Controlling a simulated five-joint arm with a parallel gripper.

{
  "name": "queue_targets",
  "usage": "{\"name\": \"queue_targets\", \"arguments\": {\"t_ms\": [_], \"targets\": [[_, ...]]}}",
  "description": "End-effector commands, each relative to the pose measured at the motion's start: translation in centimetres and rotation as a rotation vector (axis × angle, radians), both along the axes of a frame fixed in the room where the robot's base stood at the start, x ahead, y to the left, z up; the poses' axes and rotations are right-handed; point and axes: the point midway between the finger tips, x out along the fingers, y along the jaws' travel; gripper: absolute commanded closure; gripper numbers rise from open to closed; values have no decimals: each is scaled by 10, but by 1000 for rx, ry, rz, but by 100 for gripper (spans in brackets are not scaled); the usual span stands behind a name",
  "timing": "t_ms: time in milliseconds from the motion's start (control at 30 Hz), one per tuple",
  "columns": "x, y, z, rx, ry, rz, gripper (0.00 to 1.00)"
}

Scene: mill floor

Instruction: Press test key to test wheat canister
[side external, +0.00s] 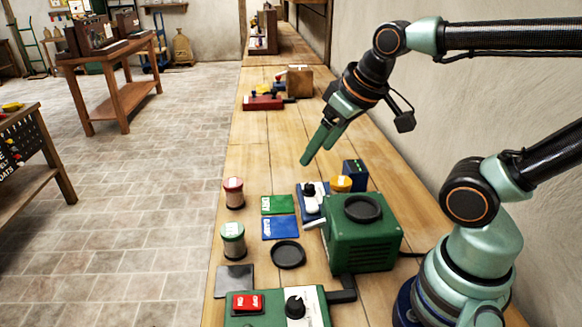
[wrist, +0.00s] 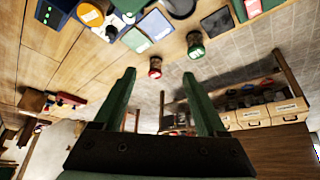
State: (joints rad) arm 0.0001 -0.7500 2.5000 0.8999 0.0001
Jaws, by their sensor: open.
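A red key (side external: 248,302) with white lettering is on a green control box (side external: 270,320) at the front, beside a black knob (side external: 295,304). I cannot read the lettering. A red-lidded canister (side external: 234,193) and a green-lidded canister (side external: 233,241) stand upright on the left of the bench. A yellow-lidded canister (side external: 341,184) is partly hidden behind a green machine (side external: 368,240) with a black round top. I cannot tell which canister is wheat. My gripper (side external: 317,154) is open and empty, above and behind these things. Its fingers show in the wrist view (wrist: 158,76), touching nothing.
A green card (side external: 278,205), a blue card (side external: 280,228), a black dish (side external: 288,254) and a grey plate (side external: 234,279) lie on the bench (side external: 262,150). A dark blue box (side external: 355,174) stands near the wall. Red equipment (side external: 263,102) sits farther back.

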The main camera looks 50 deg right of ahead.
Motion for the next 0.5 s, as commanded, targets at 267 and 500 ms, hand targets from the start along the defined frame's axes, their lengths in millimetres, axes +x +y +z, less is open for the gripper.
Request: {"name": "queue_targets", "arguments": {"t_ms": [267, 500], "targets": [[0, 0, 0, 0, 0, 0, 100], [0, 0, 0, 0, 0, 0, 100]]}}
